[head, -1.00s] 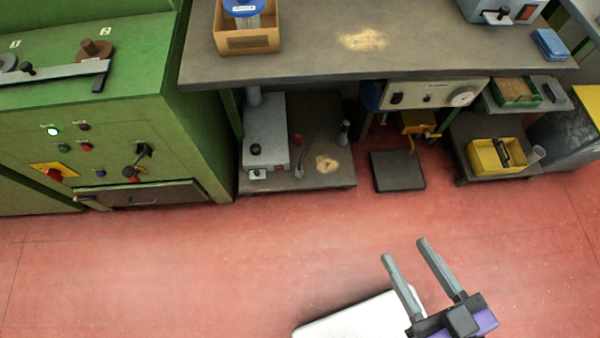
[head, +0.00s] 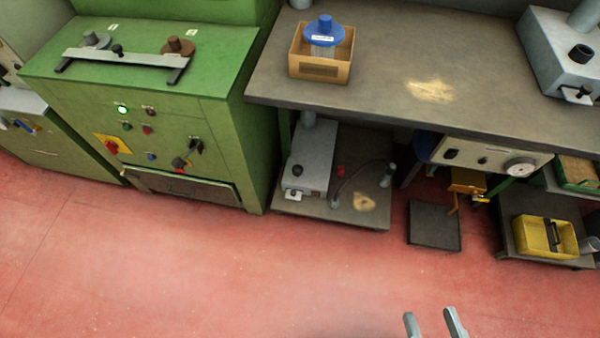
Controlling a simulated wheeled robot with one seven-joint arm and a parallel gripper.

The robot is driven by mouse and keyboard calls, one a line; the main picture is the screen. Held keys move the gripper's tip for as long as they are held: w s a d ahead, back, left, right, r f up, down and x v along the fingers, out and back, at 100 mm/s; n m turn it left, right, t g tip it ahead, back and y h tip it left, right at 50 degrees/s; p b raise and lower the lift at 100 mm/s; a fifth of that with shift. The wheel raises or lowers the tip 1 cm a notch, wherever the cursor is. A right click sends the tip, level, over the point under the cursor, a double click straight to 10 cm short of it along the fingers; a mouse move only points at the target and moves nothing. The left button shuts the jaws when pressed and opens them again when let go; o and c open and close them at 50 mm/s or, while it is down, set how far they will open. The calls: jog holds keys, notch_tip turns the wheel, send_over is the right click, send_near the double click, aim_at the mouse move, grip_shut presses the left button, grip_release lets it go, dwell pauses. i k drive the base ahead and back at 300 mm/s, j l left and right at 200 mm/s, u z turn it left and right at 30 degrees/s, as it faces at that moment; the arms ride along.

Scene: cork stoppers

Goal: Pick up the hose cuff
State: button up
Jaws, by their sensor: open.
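A thin dark hose (head: 358,172) lies curved on the low shelf (head: 300,208) under the workbench. It has a small grey end piece (head: 335,203) at its left end and a grey cylindrical piece (head: 388,176) near its right end. I cannot tell for sure which of these is the hose cuff. My gripper (head: 431,319) shows only its two grey fingers at the bottom edge. They are apart with nothing between them, over the red floor and well short of the low shelf.
A green cabinet (head: 228,130) stands left of the shelf. A grey machine (head: 312,160) stands beside the hose. The workbench top (head: 385,70) overhangs the shelf. A dark slab (head: 434,225) and a yellow crate (head: 540,255) are to the right. The red floor (head: 200,270) in front is clear.

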aim_at(334, 204)
jog(key=i+j+u, duration=0.15)
jog(key=i+u, duration=0.25)
jog(key=i, duration=0.4)
jog(key=i+l+u, duration=0.1)
jog(key=i+u, duration=0.35)
jog(key=i, duration=0.4)
